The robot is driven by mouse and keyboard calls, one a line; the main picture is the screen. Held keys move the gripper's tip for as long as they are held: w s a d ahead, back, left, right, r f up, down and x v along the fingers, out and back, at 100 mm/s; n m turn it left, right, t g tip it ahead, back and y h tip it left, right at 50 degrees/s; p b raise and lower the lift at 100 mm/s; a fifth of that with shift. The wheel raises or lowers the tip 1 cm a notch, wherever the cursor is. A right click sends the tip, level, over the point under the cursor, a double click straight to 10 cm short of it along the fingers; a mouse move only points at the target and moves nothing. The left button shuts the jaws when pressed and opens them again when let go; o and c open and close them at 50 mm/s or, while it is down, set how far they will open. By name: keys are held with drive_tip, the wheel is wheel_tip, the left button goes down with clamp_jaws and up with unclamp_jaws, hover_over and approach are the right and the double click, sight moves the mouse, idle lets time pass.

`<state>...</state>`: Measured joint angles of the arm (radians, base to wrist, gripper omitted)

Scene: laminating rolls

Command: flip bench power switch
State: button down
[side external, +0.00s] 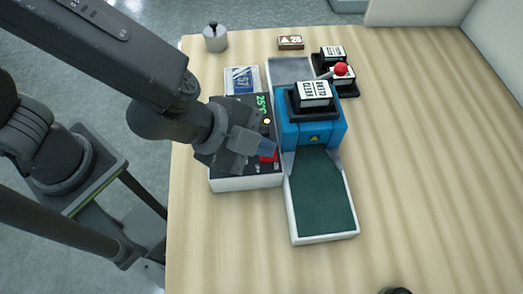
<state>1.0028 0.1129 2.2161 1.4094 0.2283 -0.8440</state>
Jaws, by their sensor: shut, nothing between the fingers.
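The control box (247,184) has a white body and a dark top panel, with a green "25°C" readout and a small lit yellow light. A red switch (268,158) sits near the right edge of its panel. My gripper (266,148) is shut and empty, with its tips right at the red switch and partly covering it. I cannot tell whether the tips touch the switch, or which way it is set.
A blue laminating machine (297,136) stands close to the right, with a black-and-white block on top and a red-knobbed lever (341,69). A green-bedded tray (320,195) extends in front. A grey weight (215,38) stands at the back left. The table's right side is mostly clear.

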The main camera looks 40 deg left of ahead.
sight(261, 159)
drive_tip(key=shift+f, duration=0.45)
drive_tip(key=shift+f, duration=0.25)
idle(0.6)
drive_tip(key=shift+r, duration=0.7)
drive_tip(key=shift+r, duration=2.5)
